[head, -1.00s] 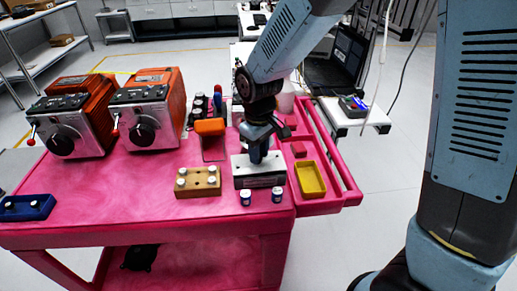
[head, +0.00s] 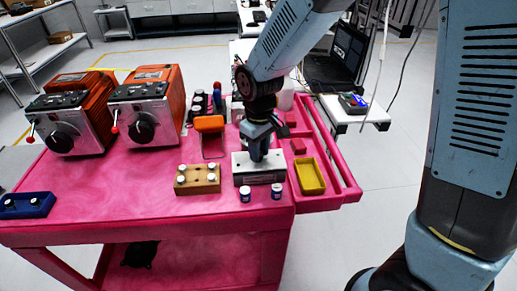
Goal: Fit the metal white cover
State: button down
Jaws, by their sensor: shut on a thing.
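My gripper (head: 257,154) points down over the top of a white and metal block (head: 258,178) on the pink cart top. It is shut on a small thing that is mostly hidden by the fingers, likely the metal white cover. The fingertips are at the block's upper face; I cannot tell whether the held thing touches it. A tan block (head: 197,180) with several white-topped pieces stands just left. Two small white-topped cylinders stand in front of the metal block, one at the left (head: 245,194) and one at the right (head: 277,191).
A yellow tray (head: 310,176) lies in the cart's right side section. An orange-topped stand (head: 209,124) is behind the tan block. Two orange machines (head: 141,117) fill the back left. A blue block (head: 27,204) is at the front left. The cart's left middle is clear.

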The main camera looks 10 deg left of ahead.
jog(key=shift+f, duration=0.5)
dwell(0.4)
jog(key=c, duration=0.8)
grip_release()
jog(key=shift+c, duration=0.4)
jog(key=shift+r, duration=0.15)
jog(key=shift+r, duration=3.65)
jog(key=shift+d, duration=0.1)
